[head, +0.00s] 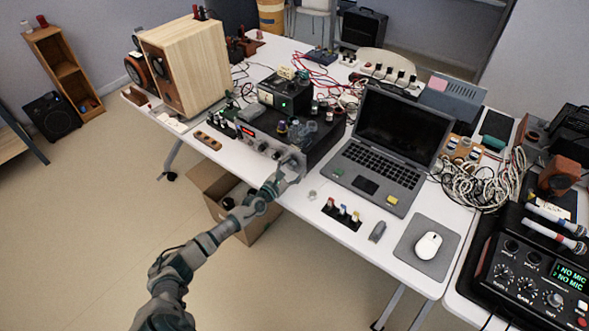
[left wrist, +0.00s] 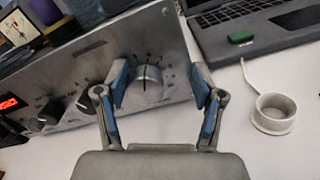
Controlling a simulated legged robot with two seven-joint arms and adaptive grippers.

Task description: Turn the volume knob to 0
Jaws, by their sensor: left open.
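The volume knob (left wrist: 144,86) is a round silver dial with a dark pointer line and scale marks around it, on the metal front panel of an amplifier (left wrist: 70,70). In the left wrist view its pointer line stands about upright. My left gripper (left wrist: 164,88) is open, with one blue-padded finger on each side of the knob; I cannot tell whether either finger touches it. In the head view the left gripper (head: 285,172) is at the front right of the amplifier (head: 262,143) and hides the knob. My right gripper is not in view.
A laptop (head: 385,165) stands right of the amplifier, with a mouse (head: 428,245) farther right. A small grey cup-like part (left wrist: 273,113) lies right of the gripper. A wooden speaker (head: 190,62) stands at the back left. A cardboard box (head: 213,188) is under the table edge.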

